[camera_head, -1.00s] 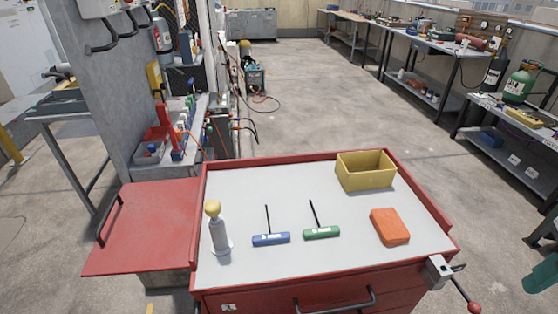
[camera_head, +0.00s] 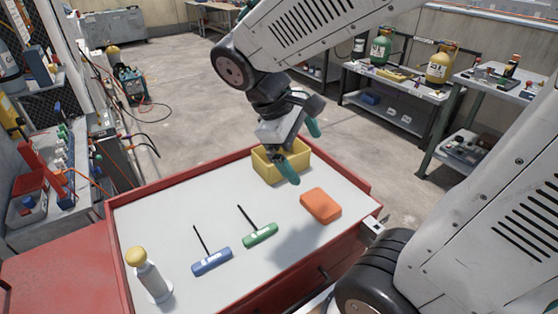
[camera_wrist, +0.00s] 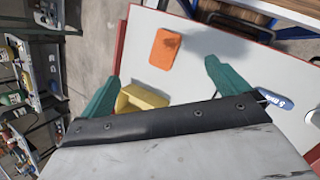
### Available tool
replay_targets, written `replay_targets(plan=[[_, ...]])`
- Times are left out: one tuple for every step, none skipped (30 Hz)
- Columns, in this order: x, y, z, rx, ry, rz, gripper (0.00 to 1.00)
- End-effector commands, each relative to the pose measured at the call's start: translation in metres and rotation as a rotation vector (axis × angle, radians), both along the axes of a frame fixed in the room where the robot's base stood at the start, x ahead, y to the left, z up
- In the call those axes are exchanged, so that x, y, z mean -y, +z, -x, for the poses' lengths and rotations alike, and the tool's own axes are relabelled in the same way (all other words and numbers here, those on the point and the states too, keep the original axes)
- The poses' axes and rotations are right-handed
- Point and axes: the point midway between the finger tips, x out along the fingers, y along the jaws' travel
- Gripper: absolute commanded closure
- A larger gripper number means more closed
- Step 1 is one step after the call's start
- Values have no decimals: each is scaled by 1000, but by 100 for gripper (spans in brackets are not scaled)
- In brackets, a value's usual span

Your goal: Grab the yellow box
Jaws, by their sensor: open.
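The yellow box (camera_head: 265,170) is open-topped and sits at the far right corner of the cart's grey top. My gripper (camera_head: 300,148) is above it, with its teal fingers spread and empty, and covers part of the box. In the wrist view the yellow box (camera_wrist: 140,97) shows beyond the black palm edge, nearer the left finger, partly hidden by it and the palm. The spread fingers of my gripper (camera_wrist: 163,88) show there too. I cannot tell how far the fingertips are from the box.
An orange block (camera_head: 321,206) lies near the box on the red-rimmed cart (camera_head: 180,190). A green T-handle (camera_head: 260,235), a blue T-handle (camera_head: 212,262) and a yellow-topped bottle (camera_head: 148,275) are further left. Shelves with gas cylinders stand behind.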

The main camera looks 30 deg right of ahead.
Motion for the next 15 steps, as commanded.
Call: replay_targets(plan=[[2, -8, -16, -63, 64, 50, 0], [4, -11, -25, -95, 106, 82, 0], [6, -16, -37, -142, 160, 124, 0], [7, -20, -47, -175, 200, 155, 0], [8, -25, -56, -208, 242, 185, 0], [9, -32, -69, -254, 297, 226, 0], [9, -37, -79, -288, 338, 257, 0], [9, -42, -89, -323, 379, 288, 0], [8, -50, -102, -367, 434, 327, 0], [7, -56, -111, -401, 476, 356, 0], [6, -63, -121, -432, 516, 384, 0], [4, -71, -132, -474, 567, 422, 0], [2, -77, -141, -502, 602, 447, 0], [1, -84, -149, -530, 637, 472, 0], [-2, -92, -158, -562, 680, 501, 0]])
